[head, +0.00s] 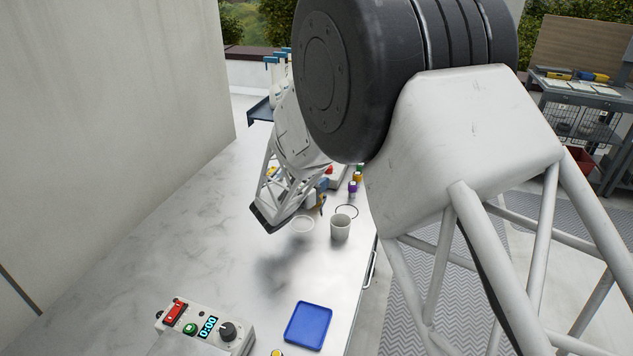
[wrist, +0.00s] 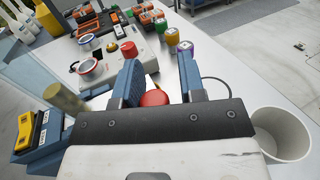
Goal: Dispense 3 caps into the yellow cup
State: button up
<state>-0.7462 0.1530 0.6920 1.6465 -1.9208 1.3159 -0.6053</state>
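My gripper (wrist: 158,80) has its two blue fingers apart, with a clear gap between them. A red round object (wrist: 154,98) shows in that gap; I cannot tell whether it is a cap, or that it touches a finger. In the head view my gripper (head: 315,196) hangs over the bench, partly hidden by its white frame. No cup is clearly yellow. A pale grey cup (head: 340,228) stands upright at the bench's right edge and shows at right in the wrist view (wrist: 282,134). A blurred yellowish cylinder (wrist: 65,98) is left of the gripper.
Purple-topped (wrist: 186,45), orange-topped (wrist: 171,37) and green-topped (wrist: 157,27) containers stand beyond the fingers. A white device with a red knob (wrist: 129,50) is nearby. A blue tray (head: 308,324) and a timer box (head: 205,328) lie in front. The bench's left part is clear.

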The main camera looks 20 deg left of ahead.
jog(key=shift+s+a, duration=0.1)
jog(key=shift+s, duration=0.05)
jog(key=v, duration=0.7)
jog(key=shift+s, duration=0.25)
jog(key=shift+a, duration=0.1)
dwell(0.5)
